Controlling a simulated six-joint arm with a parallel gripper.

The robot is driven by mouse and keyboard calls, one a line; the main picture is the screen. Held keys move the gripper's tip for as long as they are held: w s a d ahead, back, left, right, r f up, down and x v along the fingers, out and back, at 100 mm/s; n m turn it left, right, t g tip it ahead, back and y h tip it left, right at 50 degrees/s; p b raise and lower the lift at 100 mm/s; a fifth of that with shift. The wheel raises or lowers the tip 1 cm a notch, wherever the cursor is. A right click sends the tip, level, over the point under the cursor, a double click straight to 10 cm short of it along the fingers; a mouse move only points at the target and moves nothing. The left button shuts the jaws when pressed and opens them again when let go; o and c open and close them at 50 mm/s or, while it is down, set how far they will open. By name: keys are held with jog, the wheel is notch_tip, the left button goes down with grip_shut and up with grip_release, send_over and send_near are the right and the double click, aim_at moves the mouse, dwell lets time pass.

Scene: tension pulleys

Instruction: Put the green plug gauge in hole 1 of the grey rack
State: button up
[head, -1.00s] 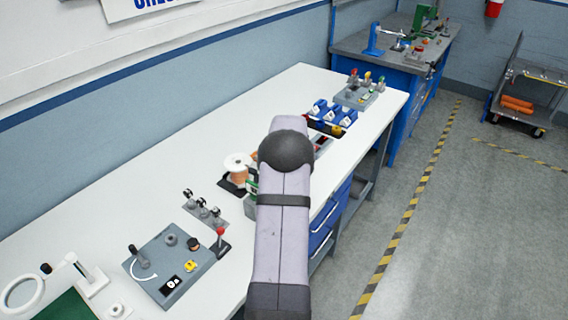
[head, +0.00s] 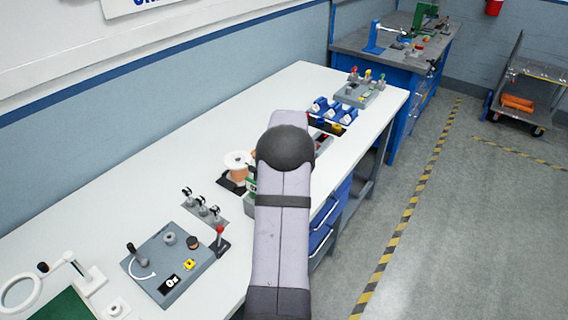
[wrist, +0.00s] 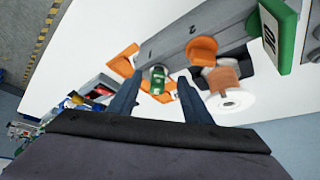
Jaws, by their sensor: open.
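In the wrist view my gripper (wrist: 158,103) is open, its two dark fingers apart with nothing held between them. A small green piece with a pale marking, apparently the green plug gauge (wrist: 157,74), shows just beyond the gap between the fingertips. It is at the near end of the grey rack (wrist: 222,19), and I cannot tell whether it sits in a hole or beside the rack. In the head view my arm hides the gripper and most of the rack.
Orange pieces (wrist: 202,49) stand by the rack. A copper-coloured spool (wrist: 236,97) is close to the right finger; it also shows in the head view (head: 237,164). A green block with a white face (wrist: 277,36) is at upper right. The bench's back-left (head: 130,175) is clear.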

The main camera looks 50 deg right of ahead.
jog(key=b+v, duration=0.1)
jog(key=v, duration=0.5)
jog(key=shift+s+d+b, duration=0.2)
jog(key=shift+d+b, duration=0.1)
jog(key=shift+b, duration=0.1)
jog(key=shift+r, duration=0.15)
